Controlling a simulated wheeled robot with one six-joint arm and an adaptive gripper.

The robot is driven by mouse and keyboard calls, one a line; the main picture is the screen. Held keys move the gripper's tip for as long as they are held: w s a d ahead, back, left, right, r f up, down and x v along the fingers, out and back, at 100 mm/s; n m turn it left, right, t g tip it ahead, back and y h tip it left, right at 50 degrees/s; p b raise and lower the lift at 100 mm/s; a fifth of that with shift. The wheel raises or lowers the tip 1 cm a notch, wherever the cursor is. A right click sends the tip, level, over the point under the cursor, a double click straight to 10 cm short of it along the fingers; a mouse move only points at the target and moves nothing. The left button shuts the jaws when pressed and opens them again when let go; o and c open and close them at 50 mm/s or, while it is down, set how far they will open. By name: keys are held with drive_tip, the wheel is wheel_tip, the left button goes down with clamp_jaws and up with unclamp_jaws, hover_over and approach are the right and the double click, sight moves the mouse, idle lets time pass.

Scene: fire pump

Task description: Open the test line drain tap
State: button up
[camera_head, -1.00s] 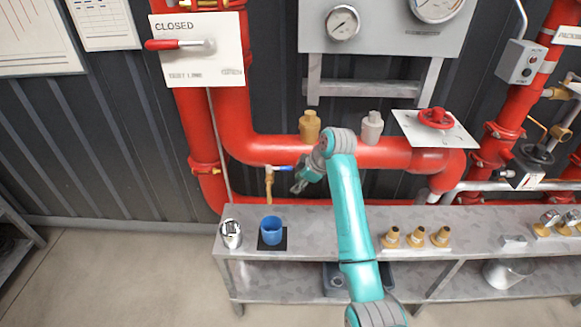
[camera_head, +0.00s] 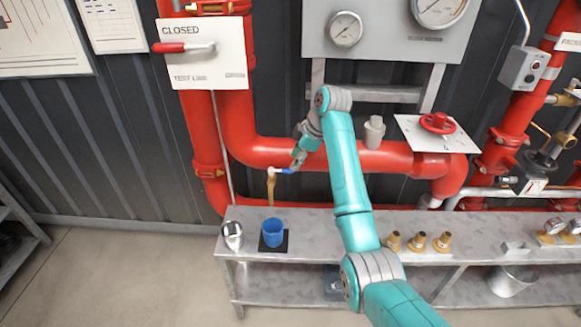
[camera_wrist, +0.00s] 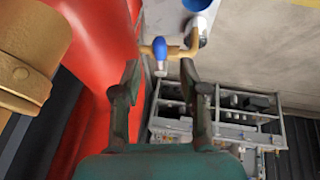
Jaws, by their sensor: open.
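The drain tap (camera_head: 271,180) is a small brass tap with a blue lever, below the red test line pipe. In the wrist view the blue lever (camera_wrist: 160,50) stands just beyond the fingertips, roughly midway between them, with the brass body (camera_wrist: 182,50) to its right. My gripper (camera_wrist: 161,72) is open and empty, with the lever apparently in or just past the gap; contact cannot be told. In the head view my gripper (camera_head: 294,168) is at the right end of the lever and partly hides it. A blue cup (camera_head: 273,234) stands on a black mat below the tap.
The red pipe (camera_head: 265,150) runs close behind my gripper. A brass fitting (camera_wrist: 30,65) is close on the left in the wrist view. A metal cup (camera_head: 232,235) and brass fittings (camera_head: 418,240) stand on the grey bench (camera_head: 330,222). The red-handled lever above reads CLOSED.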

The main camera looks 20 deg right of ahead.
sight(282, 171)
drive_tip(key=shift+x, duration=2.3)
clamp_jaws()
